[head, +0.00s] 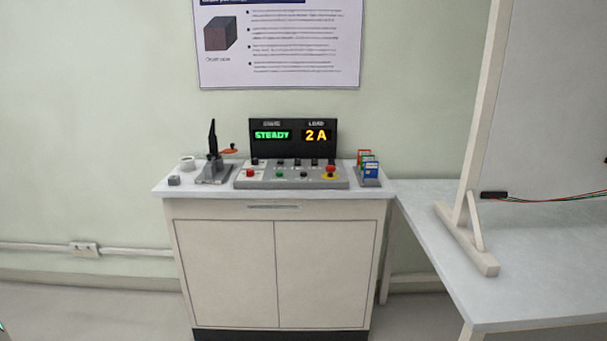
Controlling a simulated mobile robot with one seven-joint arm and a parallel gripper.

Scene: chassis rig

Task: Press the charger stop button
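A grey sloped control panel (265,184) sits on top of a cream cabinet across the room. It carries a red button (250,172) at its left, a red mushroom button (330,170) on a yellow base at its right, and a green button (279,175) and a dark button (304,175) between them. Labels are too small to read, so I cannot tell which button is the charger stop. A black display (292,150) behind the panel reads "STEADY" in green and "2 A" in amber. My gripper is not in view.
The cabinet (276,270) has two closed doors and a drawer. A stand with a black upright (213,170) is left of the panel; a rack of coloured items (370,168) is right. A table (510,275) bearing a white board fills the right. Floor shows at left.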

